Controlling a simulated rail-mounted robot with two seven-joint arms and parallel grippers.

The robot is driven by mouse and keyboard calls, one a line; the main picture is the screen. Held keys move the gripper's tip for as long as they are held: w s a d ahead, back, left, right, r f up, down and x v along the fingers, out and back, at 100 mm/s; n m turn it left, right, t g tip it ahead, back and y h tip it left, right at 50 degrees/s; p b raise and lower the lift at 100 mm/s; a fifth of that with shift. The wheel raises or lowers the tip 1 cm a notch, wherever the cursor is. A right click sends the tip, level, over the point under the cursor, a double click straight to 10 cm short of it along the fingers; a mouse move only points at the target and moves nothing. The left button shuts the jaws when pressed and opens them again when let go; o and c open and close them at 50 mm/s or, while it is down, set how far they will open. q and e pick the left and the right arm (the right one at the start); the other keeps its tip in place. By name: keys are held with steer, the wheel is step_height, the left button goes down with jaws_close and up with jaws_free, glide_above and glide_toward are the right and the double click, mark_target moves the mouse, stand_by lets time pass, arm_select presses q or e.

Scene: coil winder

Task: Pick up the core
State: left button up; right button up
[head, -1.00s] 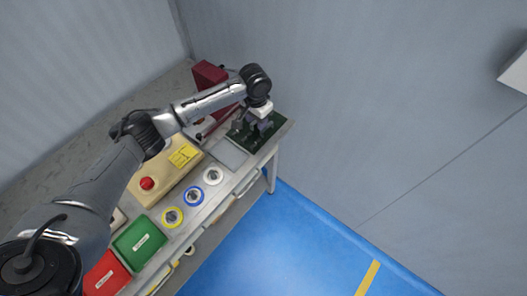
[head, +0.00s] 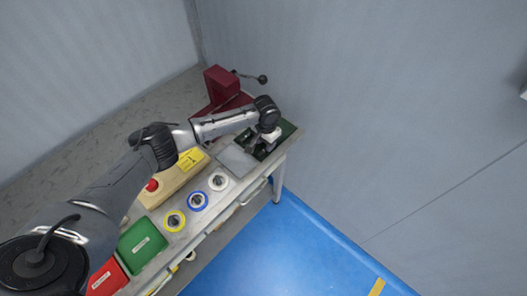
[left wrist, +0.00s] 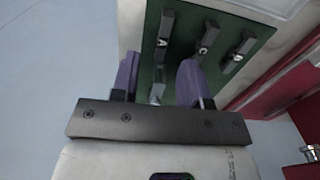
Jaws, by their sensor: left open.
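Several dark bar-shaped cores stand on a green mat (left wrist: 238,82) in the left wrist view. Three are clear: a left one (left wrist: 166,28), a middle one (left wrist: 208,38) and a right one (left wrist: 240,50). A further greyish core (left wrist: 157,92) shows between the fingers, partly hidden by the gripper body. My left gripper (left wrist: 160,85) is open, with its two purple fingers on either side of that core; contact cannot be told. In the head view my left gripper (head: 261,152) is low over the green mat (head: 287,129), and the wrist hides the cores. My right gripper is not in view.
A dark red machine (head: 222,84) with a crank stands behind the mat. A grey pad (head: 236,161), several wire spools (head: 197,201), a beige box with a red button (head: 152,185), a green bin (head: 141,245) and a red bin (head: 106,279) line the bench. Blue floor lies in front.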

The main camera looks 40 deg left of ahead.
mark_target(265, 149)
arm_select(q)
steer(key=shift+s+f, duration=0.1)
steer(key=shift+f, duration=1.65)
steer(key=shift+a, duration=0.1)
jaws_close()
